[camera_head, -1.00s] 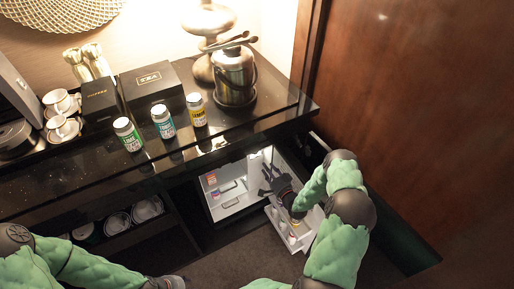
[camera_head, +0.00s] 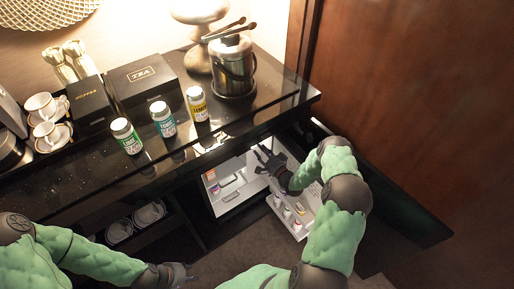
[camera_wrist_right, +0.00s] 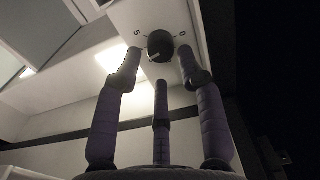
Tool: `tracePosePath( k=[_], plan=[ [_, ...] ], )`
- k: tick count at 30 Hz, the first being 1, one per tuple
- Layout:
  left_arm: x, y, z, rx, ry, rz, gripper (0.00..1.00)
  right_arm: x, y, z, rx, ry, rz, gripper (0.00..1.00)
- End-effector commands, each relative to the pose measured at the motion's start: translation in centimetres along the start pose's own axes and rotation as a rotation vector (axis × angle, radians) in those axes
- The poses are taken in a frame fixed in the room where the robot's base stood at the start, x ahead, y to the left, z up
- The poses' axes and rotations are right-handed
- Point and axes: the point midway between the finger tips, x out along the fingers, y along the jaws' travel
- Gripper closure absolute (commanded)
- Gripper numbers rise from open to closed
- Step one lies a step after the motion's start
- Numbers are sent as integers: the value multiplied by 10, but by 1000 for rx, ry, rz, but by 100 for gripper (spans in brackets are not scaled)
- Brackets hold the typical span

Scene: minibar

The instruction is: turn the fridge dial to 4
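The fridge dial (camera_wrist_right: 160,46) is a round black knob on a pale panel inside the fridge, with a "5" to its left and a "0" to its right in the right wrist view. A pale pointer mark shows at its lower left. My right gripper (camera_wrist_right: 158,68) is open, its fingertips on either side of the dial and a third finger below; I cannot tell whether they touch it. In the head view the right gripper (camera_head: 268,160) reaches into the open fridge (camera_head: 229,186), and the dial is hidden. My left gripper (camera_head: 186,273) is low at the front; its fingers are too unclear to judge.
The fridge door (camera_head: 290,222) stands open with several small items on its shelf. The black counter (camera_head: 80,178) overhangs the fridge and carries three bottles, a tea box (camera_head: 146,80) and an ice bucket (camera_head: 233,70). A wood panel (camera_head: 420,90) closes the right side.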

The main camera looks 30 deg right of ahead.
Motion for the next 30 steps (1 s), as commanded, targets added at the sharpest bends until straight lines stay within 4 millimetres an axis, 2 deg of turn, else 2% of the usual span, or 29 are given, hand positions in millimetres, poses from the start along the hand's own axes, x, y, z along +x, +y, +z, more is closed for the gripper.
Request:
tracePosePath(
  k=[3,7,18,19,23,30],
  plan=[
    [7,-3,0,0,0,0,60,17,2,1,-2,-2,-1,60],
    [10,-4,-1,0,0,0,60,28,1,0,-1,0,0,60],
    [11,-4,-1,0,1,0,60,34,0,0,0,1,1,60],
    [11,-4,-1,0,1,0,60,34,0,0,0,1,1,63],
    [11,-4,-1,0,1,0,60,34,0,0,0,1,1,100],
    [11,-4,-1,0,1,0,60,34,0,0,40,1,1,100]
  ],
)
